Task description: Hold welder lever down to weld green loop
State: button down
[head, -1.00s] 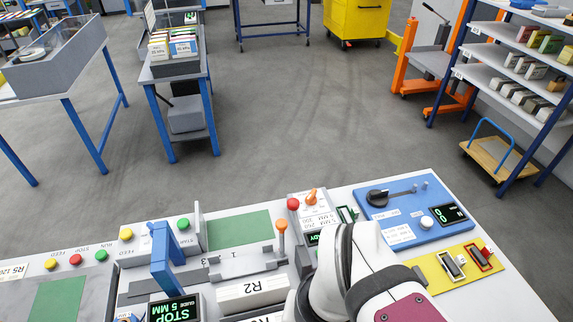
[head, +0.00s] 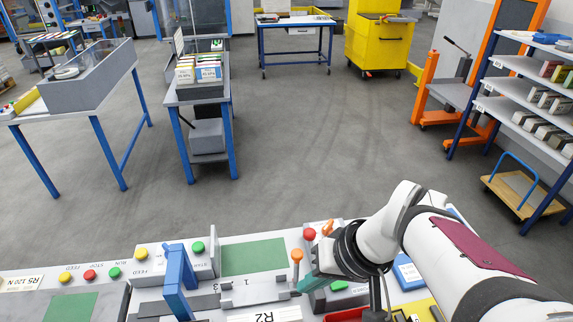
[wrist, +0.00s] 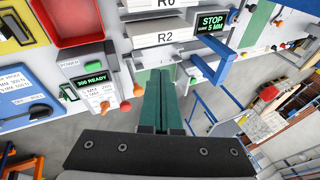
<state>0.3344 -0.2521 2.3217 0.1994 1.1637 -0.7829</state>
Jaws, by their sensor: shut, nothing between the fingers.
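A welder panel with a screen reading "300 READY" (wrist: 90,80) shows in the wrist view. It has a red ball knob (head: 309,234) and a small orange lever (wrist: 138,90) over a printed mm scale. A separate orange-knobbed lever (head: 297,256) stands on a grey slide to its left in the head view. Which of these is the welder lever I cannot tell for sure. My gripper (wrist: 158,72) has its dark green fingers shut and empty. They are between the panel and the grey slide, close to the orange-knobbed lever. I cannot make out the green loop; my arm covers part of the bench.
A white box marked R2 (wrist: 160,38) lies nearby. A green mat (head: 253,256) is clear. A blue unit (head: 408,272) is partly behind my arm.

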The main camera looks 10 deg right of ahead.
aim_at(312, 233)
jog(key=w+d+r+n+t, duration=0.1)
jog(key=w+d+n+t, duration=0.1)
jog(key=w+d, duration=0.7)
jog(key=shift+w+d+r+n+t+h, duration=0.15)
jog(key=shift+w+d+n+t+h, duration=0.2)
jog(key=shift+d+t, duration=0.45)
jog(key=x, duration=1.4)
